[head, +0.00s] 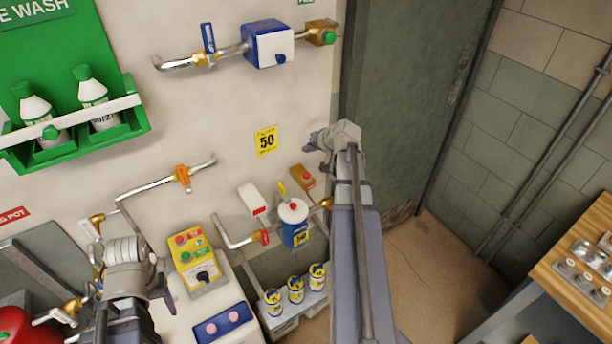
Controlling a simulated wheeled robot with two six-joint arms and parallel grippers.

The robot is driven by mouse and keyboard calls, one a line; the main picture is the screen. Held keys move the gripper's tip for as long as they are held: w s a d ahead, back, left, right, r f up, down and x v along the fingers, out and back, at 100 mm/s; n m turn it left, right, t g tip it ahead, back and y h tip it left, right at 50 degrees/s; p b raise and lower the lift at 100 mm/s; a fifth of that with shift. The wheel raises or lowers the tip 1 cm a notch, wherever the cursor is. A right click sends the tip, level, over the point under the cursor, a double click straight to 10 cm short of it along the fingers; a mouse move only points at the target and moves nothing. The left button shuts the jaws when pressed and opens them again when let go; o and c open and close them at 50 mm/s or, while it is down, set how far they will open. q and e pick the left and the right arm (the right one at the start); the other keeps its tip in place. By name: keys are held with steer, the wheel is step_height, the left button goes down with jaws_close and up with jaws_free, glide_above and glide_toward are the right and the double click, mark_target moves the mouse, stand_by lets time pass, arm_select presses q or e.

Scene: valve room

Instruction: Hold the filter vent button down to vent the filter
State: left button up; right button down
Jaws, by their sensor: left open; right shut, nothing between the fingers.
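A blue canister with a white cap (294,212) and a yellow-black label stands on the lower pipe run and looks like the filter. A small red button (293,206) shows on top of its cap. A brass-brown block with a red button (303,177) sits just above and right of it. I cannot tell for certain which is the vent button. My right gripper (313,143) is shut and empty, above these parts and apart from them in the picture. My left gripper (124,252) is open at the lower left, near the yellow control box.
A yellow control box (192,257) stands on a white cabinet, left of the canister. Several small cans (295,289) sit on a low shelf below. A green eye-wash rack (76,140) and a blue-white unit (268,45) hang above. A wooden bench (575,262) stands right.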

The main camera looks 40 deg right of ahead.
mark_target(308, 177)
steer(key=shift+f+b, duration=4.1)
steer(key=shift+f, duration=0.15)
steer(key=shift+f+b, duration=0.4)
steer(key=shift+f+b, duration=0.55)
steer(key=shift+r, duration=0.1)
stand_by(1.1)
steer(key=shift+r+p, duration=0.9)
steer(key=shift+p, duration=0.1)
step_height(308, 177, up, 5)
steer(key=p, duration=0.5)
